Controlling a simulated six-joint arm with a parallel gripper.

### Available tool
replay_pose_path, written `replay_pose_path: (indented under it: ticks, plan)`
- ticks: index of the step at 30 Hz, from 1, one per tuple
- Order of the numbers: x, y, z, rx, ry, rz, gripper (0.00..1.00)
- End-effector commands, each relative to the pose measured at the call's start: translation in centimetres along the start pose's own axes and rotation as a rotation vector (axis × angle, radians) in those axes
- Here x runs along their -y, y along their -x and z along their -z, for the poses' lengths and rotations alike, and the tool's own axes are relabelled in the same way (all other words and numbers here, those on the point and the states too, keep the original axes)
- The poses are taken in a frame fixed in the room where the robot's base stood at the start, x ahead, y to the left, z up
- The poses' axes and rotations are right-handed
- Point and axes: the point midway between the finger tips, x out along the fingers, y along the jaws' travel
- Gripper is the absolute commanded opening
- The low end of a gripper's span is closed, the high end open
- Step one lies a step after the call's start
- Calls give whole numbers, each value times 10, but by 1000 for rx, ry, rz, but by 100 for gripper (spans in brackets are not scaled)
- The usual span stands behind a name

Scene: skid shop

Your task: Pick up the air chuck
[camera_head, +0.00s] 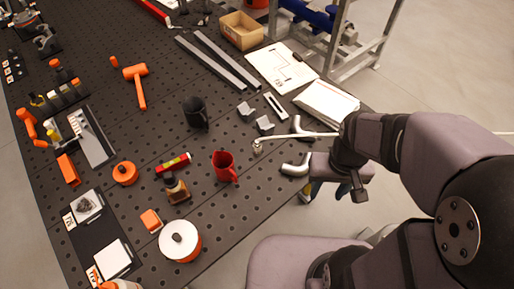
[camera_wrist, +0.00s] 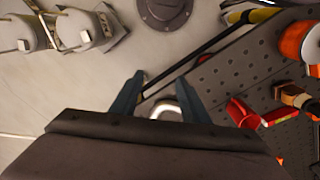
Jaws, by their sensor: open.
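A slim silver tool with a long stem and a small rounded head, seemingly the air chuck (camera_head: 286,138), lies near the right edge of the black perforated table in the head view. Its right end meets my arm in the picture. A thicker bent silver tube (camera_head: 295,168) lies just in front of it, by the table edge. My gripper (camera_wrist: 160,80) is open and empty, with blue-grey fingers spread. In the wrist view a curved silver piece, probably that tube, shows between the finger bases; the gripper body hides the rest.
A red mug (camera_head: 224,167) and a dark mug (camera_head: 195,113) stand left of the silver pieces. Grey blocks (camera_head: 265,125), a white clipboard (camera_head: 281,66) and a paper stack (camera_head: 326,102) lie behind. The table edge runs close by my gripper, with open floor beyond.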

Motion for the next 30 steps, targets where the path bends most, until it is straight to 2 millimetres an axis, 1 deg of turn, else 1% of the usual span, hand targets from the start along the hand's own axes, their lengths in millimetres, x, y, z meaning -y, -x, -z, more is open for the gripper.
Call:
replay_pose_path:
  ticks: [5, 7, 15, 19, 23, 26, 29, 30]
  plan:
    - [0, 0, 0, 0, 0, 0, 42]
    - [0, 0, 0, 0, 0, 0, 45]
    - [0, 0, 0, -1, 0, 0, 45]
    - [1, -6, 7, -22, 9, -1, 45]
    - [6, -21, 28, -90, 33, -3, 45]
    - [13, -38, 54, -178, 65, -2, 45]
    - [24, -56, 85, -292, 105, 3, 45]
    - [29, -63, 98, -342, 123, 7, 45]
